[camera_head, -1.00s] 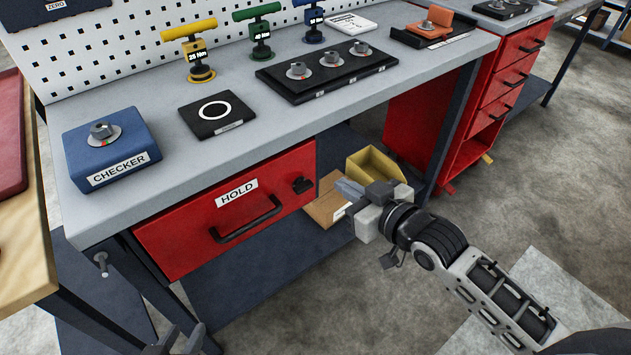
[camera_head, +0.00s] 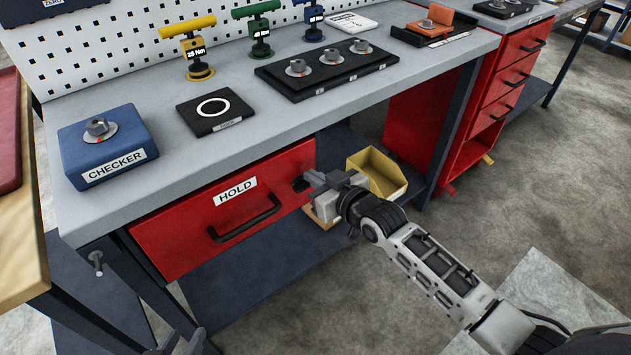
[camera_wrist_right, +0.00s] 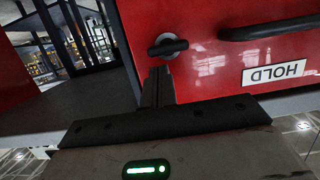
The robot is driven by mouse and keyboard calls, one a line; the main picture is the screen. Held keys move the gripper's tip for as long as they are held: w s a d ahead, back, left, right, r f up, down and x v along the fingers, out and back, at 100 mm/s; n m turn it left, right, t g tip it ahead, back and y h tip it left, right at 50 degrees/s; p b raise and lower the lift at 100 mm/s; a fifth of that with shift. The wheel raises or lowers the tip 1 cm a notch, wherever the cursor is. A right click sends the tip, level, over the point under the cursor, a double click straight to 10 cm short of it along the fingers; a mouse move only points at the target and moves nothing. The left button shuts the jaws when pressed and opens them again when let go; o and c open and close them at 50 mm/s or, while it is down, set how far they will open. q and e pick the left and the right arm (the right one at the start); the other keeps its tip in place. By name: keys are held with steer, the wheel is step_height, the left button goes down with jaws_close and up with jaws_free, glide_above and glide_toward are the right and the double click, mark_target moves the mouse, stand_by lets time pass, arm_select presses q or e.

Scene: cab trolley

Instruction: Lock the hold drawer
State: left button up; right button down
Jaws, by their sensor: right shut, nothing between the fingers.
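The red HOLD drawer (camera_head: 180,240) sits under the near bench top and looks closed, with a white HOLD label and a black bar handle (camera_head: 245,222). Its lock knob (camera_head: 299,184) is at the right end of the front. In the right wrist view, the knob (camera_wrist_right: 167,47) is a black bar on a round metal base, lying roughly level across the picture. My right gripper (camera_head: 313,180) is shut and empty, its fingertips pointing at the knob; in the wrist view the fingertips (camera_wrist_right: 158,72) are just below it, contact unclear. My left gripper (camera_head: 186,342) is barely visible at the bottom edge.
A yellow bin (camera_head: 378,172) stands close behind my right gripper on the lower shelf (camera_head: 250,268). The blue CHECKER block (camera_head: 105,150), a black pad (camera_head: 215,112) and a black socket tray (camera_head: 325,70) rest on the bench. Floor to the right is open.

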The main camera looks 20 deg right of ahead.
arm_select(q)
steer(key=shift+w+r, duration=0.1)
steer(key=shift+r, duration=0.15)
arm_select(e)
steer(key=shift+f, duration=0.3)
arm_select(q)
steer(key=shift+w+d+f+b, duration=0.1)
steer(key=shift+d+f+b, duration=0.2)
steer(key=shift+f+b, duration=0.05)
arm_select(e)
steer(key=shift+f+m, duration=0.1)
steer(key=shift+m, duration=0.3)
